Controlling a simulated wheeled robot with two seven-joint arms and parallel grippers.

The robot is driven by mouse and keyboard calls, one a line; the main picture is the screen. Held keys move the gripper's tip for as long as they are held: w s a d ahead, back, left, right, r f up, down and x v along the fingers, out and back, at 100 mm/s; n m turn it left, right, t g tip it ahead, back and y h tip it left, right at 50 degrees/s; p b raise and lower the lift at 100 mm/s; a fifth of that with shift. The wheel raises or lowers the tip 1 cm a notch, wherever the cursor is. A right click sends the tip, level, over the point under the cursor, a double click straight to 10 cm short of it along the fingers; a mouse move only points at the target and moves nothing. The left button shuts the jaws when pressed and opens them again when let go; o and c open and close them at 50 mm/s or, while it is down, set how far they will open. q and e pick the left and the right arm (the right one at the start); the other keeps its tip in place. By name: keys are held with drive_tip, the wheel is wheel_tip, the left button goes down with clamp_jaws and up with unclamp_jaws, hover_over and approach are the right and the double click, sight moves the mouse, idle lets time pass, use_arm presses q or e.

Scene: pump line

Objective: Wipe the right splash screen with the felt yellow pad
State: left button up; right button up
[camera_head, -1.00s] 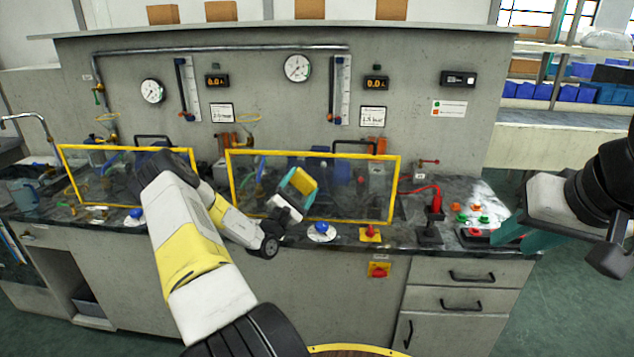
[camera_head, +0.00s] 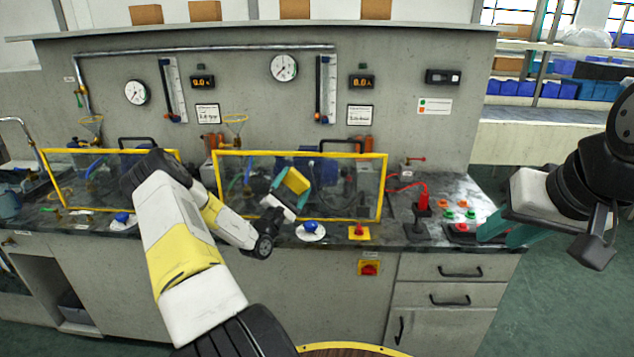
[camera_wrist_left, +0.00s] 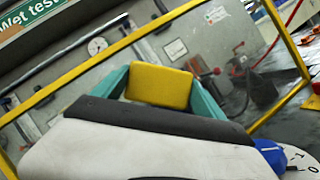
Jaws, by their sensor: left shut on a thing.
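The right splash screen (camera_head: 345,196) is a clear, smeared pane in a yellow frame, standing upright on the bench. My left gripper (camera_head: 287,188) is in front of its middle, shut on the felt yellow pad (camera_head: 297,181). In the left wrist view the pad (camera_wrist_left: 160,85) sits between the teal fingers and faces the pane; I cannot tell whether it touches. The screen's frame (camera_wrist_left: 75,87) crosses that view. My right gripper (camera_head: 507,226) is at the right, its teal fingers beside the bench's right end; its opening is unclear.
The left splash screen (camera_head: 110,151) stands to the left, partly behind my left arm. A blue knob (camera_head: 311,228) and a red button on a yellow base (camera_head: 359,231) sit before the right screen. A red-and-black device (camera_head: 421,207) and a button box (camera_head: 461,228) stand to the right.

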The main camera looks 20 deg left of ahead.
sight(273, 175)
use_arm(q)
drive_tip(key=shift+a+r, duration=0.1)
drive_tip(key=shift+a, duration=1.2)
drive_tip(key=shift+c, duration=0.7)
drive_tip(key=shift+s+a, duration=0.35)
drive_tip(key=shift+a, duration=0.7)
drive_tip(key=shift+s+a, duration=0.35)
drive_tip(key=shift+a, duration=0.75)
drive_tip(key=shift+s+a, duration=0.35)
drive_tip(key=shift+a, duration=0.7)
drive_tip(key=shift+s+d, duration=0.1)
drive_tip(key=shift+s+d, duration=0.25)
drive_tip(key=shift+s, duration=0.7)
drive_tip(key=shift+s+d, duration=0.2)
drive_tip(key=shift+s, duration=0.75)
drive_tip(key=shift+s+d, duration=0.25)
drive_tip(key=shift+s, duration=0.7)
drive_tip(key=shift+s+d, duration=0.2)
drive_tip(key=shift+s, duration=0.55)
drive_tip(key=shift+s+d, duration=0.2)
drive_tip(key=shift+s, duration=0.5)
